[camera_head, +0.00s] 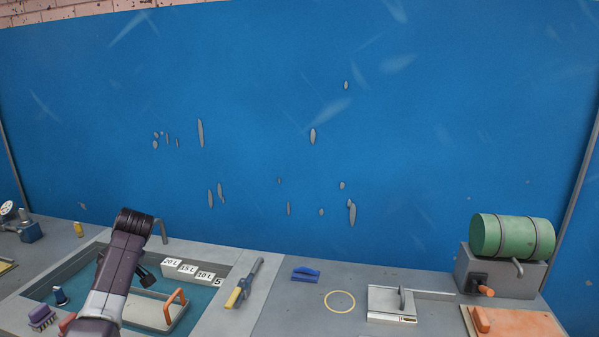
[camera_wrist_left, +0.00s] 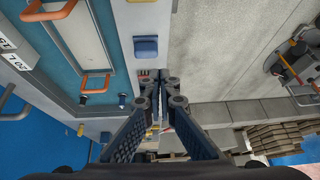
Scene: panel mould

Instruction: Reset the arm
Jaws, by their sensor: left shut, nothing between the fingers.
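My left arm (camera_head: 115,268) rises from the bottom left of the head view, bent at a black ribbed joint, in front of the sunken basin. Its fingers cannot be made out clearly there. In the left wrist view my left gripper (camera_wrist_left: 160,78) is shut with its fingertips together, and nothing shows between them. In that picture the fingertips lie just below a blue block on the counter side, with the floor and pale blocks beyond. My right arm and gripper are not in view.
The basin holds a tray with an orange handle (camera_head: 175,305) and white labelled blocks (camera_head: 187,269). On the counter are a yellow-handled tool (camera_head: 238,293), a blue block (camera_head: 305,274), a yellow ring (camera_head: 340,301), a metal plate (camera_head: 391,305) and a green cylinder (camera_head: 512,236). A blue panel (camera_head: 250,60) stands behind.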

